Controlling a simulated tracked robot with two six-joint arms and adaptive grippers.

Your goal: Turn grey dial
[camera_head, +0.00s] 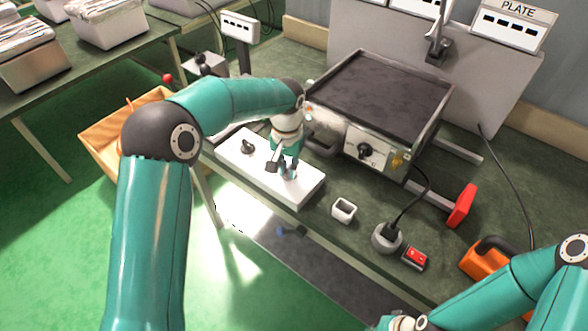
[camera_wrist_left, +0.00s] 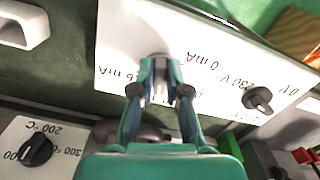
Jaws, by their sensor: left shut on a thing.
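A white control panel box (camera_head: 306,186) lies on the green bench, and it fills the upper part of the left wrist view (camera_wrist_left: 215,45). My left gripper (camera_head: 289,172) reaches down onto its right end from above. In the left wrist view the fingers of my left gripper (camera_wrist_left: 160,84) are closed on the grey dial (camera_wrist_left: 160,93), between the mA markings. The fingers hide most of the dial and its pointer. A black dial (camera_head: 247,147) near the V markings stands apart on the same box. My right gripper is at the bottom edge, mostly cut off.
Behind the box stands a heating plate (camera_head: 382,90) with its own black knob (camera_head: 365,150) and °C scale. A small white square cup (camera_head: 344,210), a grey round socket (camera_head: 387,238) with a black plug and a red switch (camera_head: 415,257) are on the bench to the right.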

